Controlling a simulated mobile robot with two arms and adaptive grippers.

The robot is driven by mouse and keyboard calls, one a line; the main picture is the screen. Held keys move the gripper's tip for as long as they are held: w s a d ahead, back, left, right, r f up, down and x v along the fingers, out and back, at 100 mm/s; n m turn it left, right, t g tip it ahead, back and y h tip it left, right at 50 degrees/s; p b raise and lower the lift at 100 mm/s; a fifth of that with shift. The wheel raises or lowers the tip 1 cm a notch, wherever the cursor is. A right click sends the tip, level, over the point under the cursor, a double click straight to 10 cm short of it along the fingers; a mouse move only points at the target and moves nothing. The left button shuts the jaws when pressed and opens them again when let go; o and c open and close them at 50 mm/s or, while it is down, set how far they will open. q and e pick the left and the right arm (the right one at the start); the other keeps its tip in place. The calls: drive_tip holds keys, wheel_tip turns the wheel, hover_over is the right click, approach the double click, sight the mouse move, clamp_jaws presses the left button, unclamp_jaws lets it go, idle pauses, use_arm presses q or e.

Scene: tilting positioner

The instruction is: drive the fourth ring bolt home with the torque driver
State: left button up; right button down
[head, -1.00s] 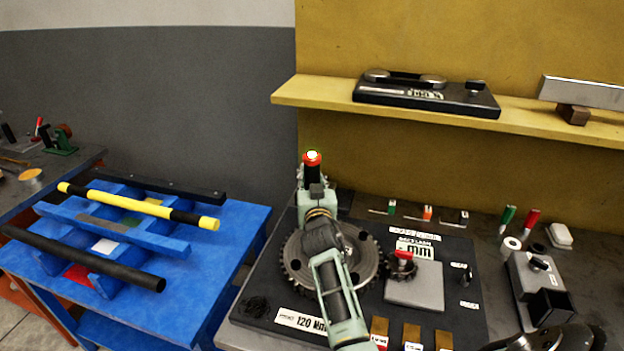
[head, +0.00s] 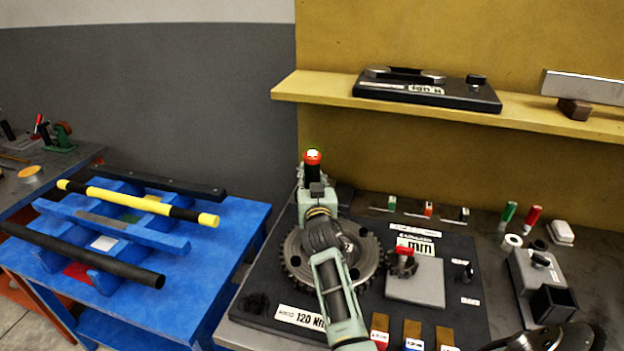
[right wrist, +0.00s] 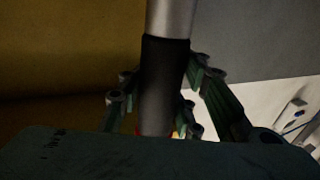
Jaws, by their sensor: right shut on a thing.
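The torque driver (head: 312,170) stands about upright, with a black grip, a red collar and a bright top. My right gripper (head: 315,192) is shut on it, above the far left part of the toothed ring (head: 291,272). In the right wrist view the driver's dark grip and grey shaft (right wrist: 167,80) run between the fingers of the gripper (right wrist: 160,108). The driver's lower end and the bolt under it are hidden by my gripper and arm, so I cannot tell whether they touch. My left gripper is not in view.
The ring lies on a dark board (head: 262,312) labelled 120 Nm. A small red-topped gear (head: 403,265) and grey plate (head: 416,282) sit to its right. A yellow shelf (head: 320,92) runs behind. A blue rack table (head: 215,262) with bars stands left.

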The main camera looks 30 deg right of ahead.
sight(313, 168)
idle(0.9)
drive_tip(key=shift+f+b, duration=0.6)
drive_tip(key=shift+b, duration=0.1)
idle(1.4)
drive_tip(key=shift+r+p, duration=0.85)
drive_tip(key=shift+r, duration=0.05)
drive_tip(key=shift+r+p, duration=1.75)
drive_tip(key=shift+r, duration=0.5)
